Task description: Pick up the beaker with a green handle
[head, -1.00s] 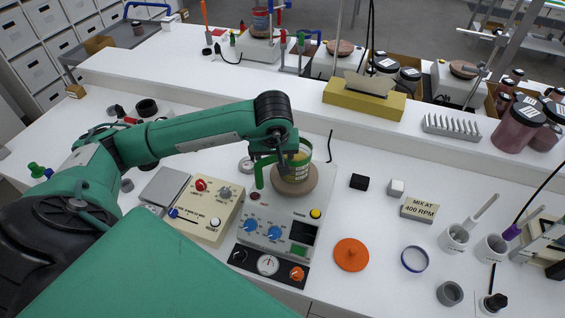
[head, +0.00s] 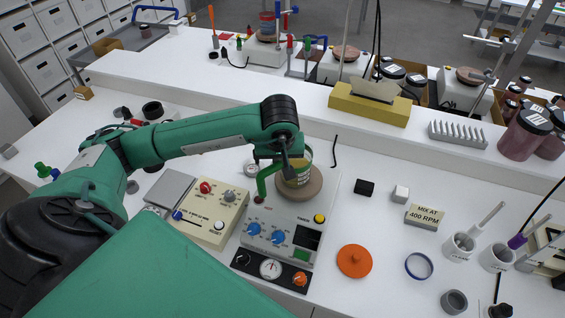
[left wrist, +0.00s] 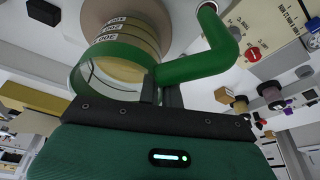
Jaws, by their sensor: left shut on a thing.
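The beaker with a green handle (head: 299,173) is clear, with a green rim band and yellowish contents. It is upright over the round brown plate (head: 311,194) of a grey stirrer. In the left wrist view the beaker (left wrist: 118,65) shows its number labels, and the bent green handle (left wrist: 195,64) reaches to the right. My left gripper (left wrist: 165,93) is shut on the handle beside the glass. In the head view the gripper (head: 280,168) is partly hidden by my arm. I cannot tell whether the beaker's base touches the plate. My right gripper is not in view.
A beige control box (head: 210,212) stands left of the stirrer (head: 272,236). An orange lid (head: 354,261), a blue-rimmed ring (head: 419,266) and a "MIX AT 400 RPM" sign (head: 425,217) lie to the right. A raised white shelf (head: 300,112) runs behind. Bare table lies between these right-hand things.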

